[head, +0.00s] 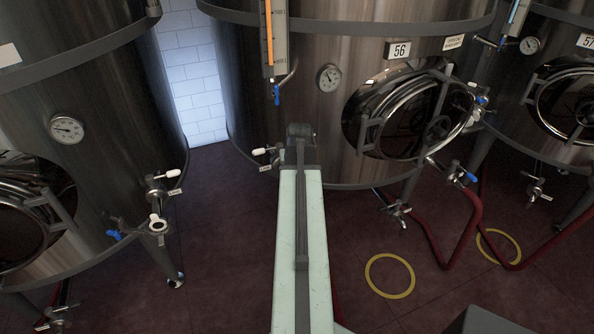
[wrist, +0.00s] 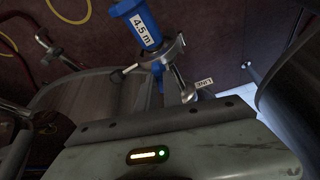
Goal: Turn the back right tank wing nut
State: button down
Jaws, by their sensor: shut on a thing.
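My gripper (head: 299,134) is the dark end of my pale green arm, low in front of tank 56 (head: 300,75), beside its outlet. A small winged piece, seemingly the wing nut (wrist: 120,74), sticks out left of the clamp. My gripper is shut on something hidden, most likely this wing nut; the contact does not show.
A small valve with a white handle (head: 262,151) is left of my gripper; a LINE tag (wrist: 204,83) hangs near the clamp. Another tank (head: 90,90) stands left. Red hoses (head: 473,225) and yellow floor rings (head: 390,276) lie right. The dark floor (head: 225,265) left of my arm is clear.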

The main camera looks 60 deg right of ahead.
jog(key=m+g, duration=0.1)
jog(key=m, duration=0.2)
jog(key=m+g+h, duration=0.1)
jog(key=m, duration=0.2)
jog(key=shift+w, duration=0.15)
jog(key=m+g, duration=0.1)
jog(key=m, duration=0.3)
jog(key=shift+w+g, duration=0.1)
jog(key=shift+g, duration=0.2)
jog(key=shift+m+g, duration=0.7)
jog(key=shift+m, duration=1)
jog(key=c, duration=1.5)
grip_release()
jog(key=shift+y, duration=0.3)
